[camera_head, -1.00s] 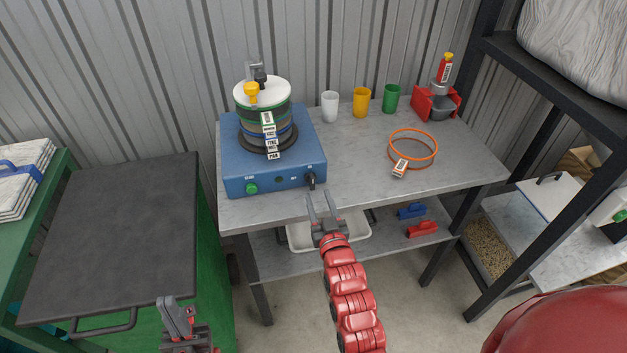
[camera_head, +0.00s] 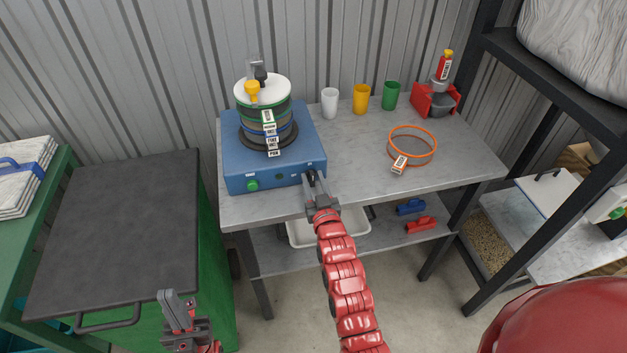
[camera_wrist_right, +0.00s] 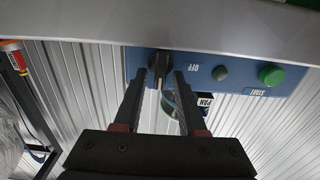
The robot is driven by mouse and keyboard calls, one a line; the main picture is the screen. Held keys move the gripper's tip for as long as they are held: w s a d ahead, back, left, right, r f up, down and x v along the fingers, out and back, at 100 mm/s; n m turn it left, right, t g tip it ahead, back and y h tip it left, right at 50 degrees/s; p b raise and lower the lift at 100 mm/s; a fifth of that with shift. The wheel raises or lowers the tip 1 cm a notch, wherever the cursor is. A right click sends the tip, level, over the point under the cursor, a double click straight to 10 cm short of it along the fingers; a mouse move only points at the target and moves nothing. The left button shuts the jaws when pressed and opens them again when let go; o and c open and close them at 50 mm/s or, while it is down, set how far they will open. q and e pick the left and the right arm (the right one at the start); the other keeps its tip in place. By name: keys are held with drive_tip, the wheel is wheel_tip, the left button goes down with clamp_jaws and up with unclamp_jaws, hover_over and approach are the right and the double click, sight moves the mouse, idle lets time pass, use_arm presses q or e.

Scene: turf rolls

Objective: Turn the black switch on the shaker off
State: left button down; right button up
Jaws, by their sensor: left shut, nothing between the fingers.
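The shaker is a blue box (camera_head: 305,140) on the grey table, with a stack of sieves (camera_head: 264,110) on top. Its black switch (camera_head: 308,176) is at the right of the front panel, partly covered by my right gripper in the head view. In the right wrist view the black switch (camera_wrist_right: 158,66) sits between the fingertips, beside the OFF label (camera_wrist_right: 194,68). My right gripper (camera_head: 314,183) is open at the panel, one finger on each side of the switch; I cannot tell whether they touch it. My left gripper (camera_head: 172,306) is shut and empty, low at the left.
A green button (camera_head: 252,185) is at the left of the panel. White (camera_head: 329,102), yellow (camera_head: 361,99) and green (camera_head: 391,95) cups and an orange ring (camera_head: 412,145) stand to the right. A black-topped cabinet (camera_head: 120,230) is at left. The table's front right is clear.

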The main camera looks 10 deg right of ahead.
clamp_jaws()
drive_tip(key=n+b, duration=0.2)
drive_tip(key=n, duration=0.1)
drive_tip(key=n+b, duration=0.1)
drive_tip(key=b, duration=0.1)
drive_tip(key=shift+a+f+n, duration=0.25)
drive_tip(key=shift+a+n, duration=0.05)
drive_tip(key=shift+n, duration=0.1)
drive_tip(key=n+b, duration=0.2)
drive_tip(key=shift+a+n, duration=0.15)
drive_tip(key=shift+n, duration=0.25)
drive_tip(key=n+b, duration=0.1)
drive_tip(key=n, duration=0.1)
drive_tip(key=shift+a+f+n, duration=0.1)
drive_tip(key=shift+n, duration=0.3)
drive_tip(key=n+b, duration=0.1)
drive_tip(key=n, duration=0.2)
drive_tip(key=shift+a+f+n, duration=0.1)
drive_tip(key=shift+f+n, duration=0.05)
drive_tip(key=shift+n, duration=0.15)
drive_tip(key=shift+f+n+b, duration=0.1)
drive_tip(key=shift+n+b, duration=0.45)
drive_tip(key=shift+n, duration=1.45)
drive_tip(key=o, duration=0.7)
unclamp_jaws()
